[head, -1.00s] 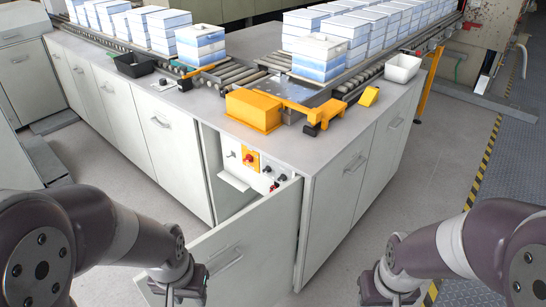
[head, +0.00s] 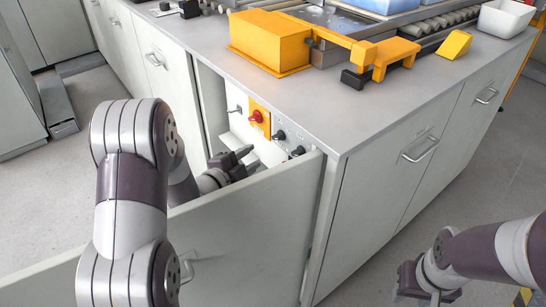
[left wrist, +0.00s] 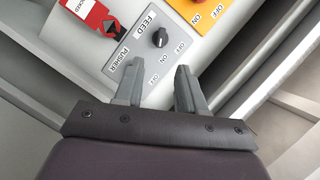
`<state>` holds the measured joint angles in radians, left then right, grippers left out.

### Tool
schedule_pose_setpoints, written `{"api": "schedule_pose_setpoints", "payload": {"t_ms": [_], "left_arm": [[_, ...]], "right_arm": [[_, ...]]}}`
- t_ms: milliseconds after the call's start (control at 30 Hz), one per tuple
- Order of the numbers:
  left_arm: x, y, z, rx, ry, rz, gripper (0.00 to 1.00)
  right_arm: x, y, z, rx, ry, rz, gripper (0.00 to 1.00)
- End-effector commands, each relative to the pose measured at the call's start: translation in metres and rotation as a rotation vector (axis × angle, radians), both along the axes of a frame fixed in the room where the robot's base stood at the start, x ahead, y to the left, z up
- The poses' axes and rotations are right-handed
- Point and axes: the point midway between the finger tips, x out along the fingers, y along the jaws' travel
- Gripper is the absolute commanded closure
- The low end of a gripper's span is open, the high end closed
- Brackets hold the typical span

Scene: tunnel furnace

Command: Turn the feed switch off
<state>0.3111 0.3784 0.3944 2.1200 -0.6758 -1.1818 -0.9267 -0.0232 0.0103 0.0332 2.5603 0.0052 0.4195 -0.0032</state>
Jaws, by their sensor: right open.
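In the head view the black knob next to the yellow plate looks like this switch (head: 280,135). Its setting is too small to tell. My left gripper (left wrist: 158,78) is open and empty, its fingertips pointing toward the knob and apart from it. In the head view my left gripper (head: 242,158) is inside the open cabinet, just below the panel. My right gripper (head: 425,285) is open, low at the right, away from the cabinet.
A red knob on a yellow plate (head: 257,116) is beside the switch. A red locked tag (left wrist: 98,18) hangs on the other side in the wrist view. The open cabinet door (head: 250,235) stands in front of the panel. The countertop edge is above.

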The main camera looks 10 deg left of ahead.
Motion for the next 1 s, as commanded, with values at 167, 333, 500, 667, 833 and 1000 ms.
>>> {"api": "schedule_pose_setpoints", "payload": {"t_ms": [167, 333, 500, 667, 833, 1000], "left_arm": [[0.040, -0.015, -0.009, 0.000, -0.001, -0.004, 0.61], [0.079, -0.027, -0.016, -0.002, 0.000, -0.002, 0.61], [0.102, -0.035, -0.019, -0.002, 0.000, 0.000, 0.61], [0.108, -0.036, -0.019, -0.002, 0.002, 0.002, 0.61], [0.108, -0.036, -0.019, -0.002, 0.002, 0.002, 0.61], [0.108, -0.036, -0.019, -0.002, 0.003, 0.002, 1.00]], "right_arm": [[0.000, 0.000, -0.009, 0.000, -0.001, 0.000, 0.57], [0.000, 0.000, -0.018, 0.000, 0.000, 0.000, 0.57], [0.000, 0.000, -0.022, 0.000, 0.000, 0.000, 0.57], [0.000, 0.000, -0.022, 0.000, 0.000, 0.000, 0.57], [0.000, 0.000, -0.022, 0.000, 0.000, 0.000, 0.57], [0.000, 0.000, -0.022, 0.000, 0.000, 0.000, 0.57]]}}
